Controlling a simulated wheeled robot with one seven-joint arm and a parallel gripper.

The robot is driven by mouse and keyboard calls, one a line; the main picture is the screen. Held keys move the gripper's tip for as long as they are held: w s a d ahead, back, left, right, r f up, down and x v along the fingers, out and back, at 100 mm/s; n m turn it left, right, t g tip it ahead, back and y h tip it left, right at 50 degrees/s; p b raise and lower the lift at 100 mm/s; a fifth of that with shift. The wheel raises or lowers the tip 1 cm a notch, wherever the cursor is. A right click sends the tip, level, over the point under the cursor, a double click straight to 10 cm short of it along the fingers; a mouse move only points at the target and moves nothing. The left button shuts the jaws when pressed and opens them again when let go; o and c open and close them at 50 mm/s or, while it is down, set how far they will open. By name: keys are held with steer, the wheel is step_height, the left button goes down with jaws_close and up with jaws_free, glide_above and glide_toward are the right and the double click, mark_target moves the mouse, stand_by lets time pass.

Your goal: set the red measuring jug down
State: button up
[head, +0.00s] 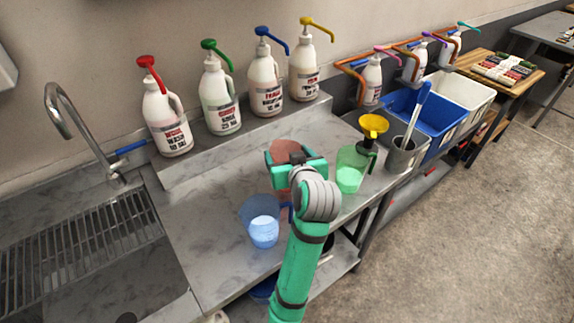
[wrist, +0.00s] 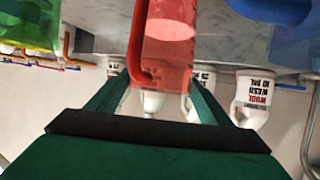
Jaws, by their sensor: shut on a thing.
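In the head view the jug (head: 288,150) shows only in part behind my gripper (head: 296,168). My gripper is shut on it over the steel worktop (head: 210,240). I cannot tell whether the jug's base touches the worktop. A blue jug (head: 262,225) with pale liquid stands to the left and nearer. A green jug (head: 350,168) with a yellow funnel (head: 373,125) stands to the right.
Pump bottles with red (head: 168,120), green (head: 218,95), blue (head: 265,85) and yellow (head: 303,70) tops stand on the raised ledge behind. A sink (head: 80,250) is at left. A grey pot (head: 403,155) holding a brush and a blue bin (head: 425,115) are at right.

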mark_target(283, 157)
steer(key=shift+f, duration=1.9)
steer(key=o, duration=1.9)
steer(key=shift+s, duration=0.1)
steer(key=v, duration=1.2)
